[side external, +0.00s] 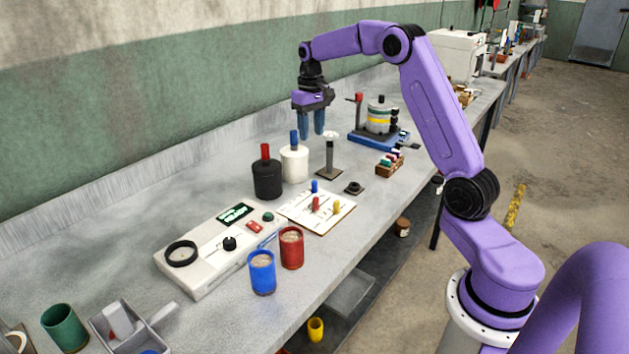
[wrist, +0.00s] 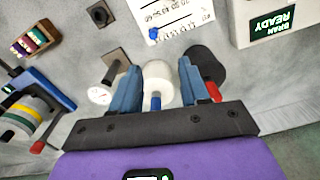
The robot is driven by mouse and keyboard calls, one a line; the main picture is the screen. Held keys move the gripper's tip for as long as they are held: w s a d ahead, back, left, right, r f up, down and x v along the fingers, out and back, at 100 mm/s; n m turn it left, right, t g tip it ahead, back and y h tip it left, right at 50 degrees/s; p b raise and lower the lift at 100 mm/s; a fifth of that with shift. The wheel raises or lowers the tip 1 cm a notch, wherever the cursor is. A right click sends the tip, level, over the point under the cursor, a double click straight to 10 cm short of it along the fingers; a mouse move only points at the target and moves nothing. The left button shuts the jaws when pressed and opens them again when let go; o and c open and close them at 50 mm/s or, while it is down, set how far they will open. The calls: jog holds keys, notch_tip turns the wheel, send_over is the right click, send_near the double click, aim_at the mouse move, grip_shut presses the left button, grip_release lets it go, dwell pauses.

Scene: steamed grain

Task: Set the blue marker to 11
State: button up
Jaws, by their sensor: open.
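The blue marker (side external: 315,186) stands at the far edge of a white scale board (side external: 318,222) with printed markings. A red marker (side external: 316,203) and a yellow marker (side external: 337,206) stand on the same board. In the wrist view the blue marker (wrist: 155,33) is near the edge of the partly cut-off board (wrist: 190,12); the numbers are too small to read surely. My gripper (side external: 311,134) is open and empty, pointing down, high above the bench and behind the board. In the wrist view its fingers (wrist: 160,70) hang above a white bottle with a blue top.
The white bottle (side external: 294,165) and a black bottle (side external: 267,181) with a red top stand behind the board. A gauge stand (side external: 330,158) is beside them. A control box (side external: 205,262), blue cup (side external: 262,274) and red cup (side external: 291,250) are left and in front of the board.

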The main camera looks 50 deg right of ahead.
jog(key=d, duration=0.2)
send_near(314, 181)
notch_tip(314, 181, down, 10)
jog(key=shift+r, duration=0.2)
dwell(0.4)
